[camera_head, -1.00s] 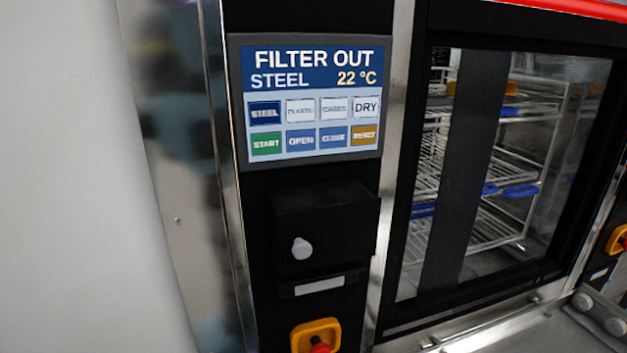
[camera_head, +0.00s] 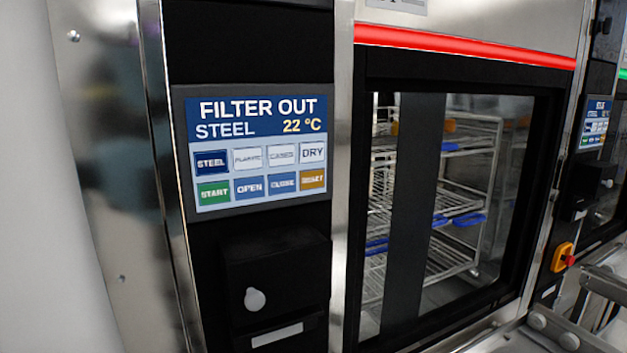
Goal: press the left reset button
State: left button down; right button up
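The left washer's control panel (camera_head: 258,152) is in the left half of the head view. Its screen reads "FILTER OUT", "STEEL" and "22 °C". The orange reset button (camera_head: 313,180) is at the lower right of its two rows of buttons, right of the blue close button (camera_head: 283,184). The green start button (camera_head: 213,192) is at the lower left. Neither of my grippers shows in this view, and nothing covers the panel.
A second panel (camera_head: 595,122) and a red-and-yellow emergency stop (camera_head: 563,257) are at the far right.

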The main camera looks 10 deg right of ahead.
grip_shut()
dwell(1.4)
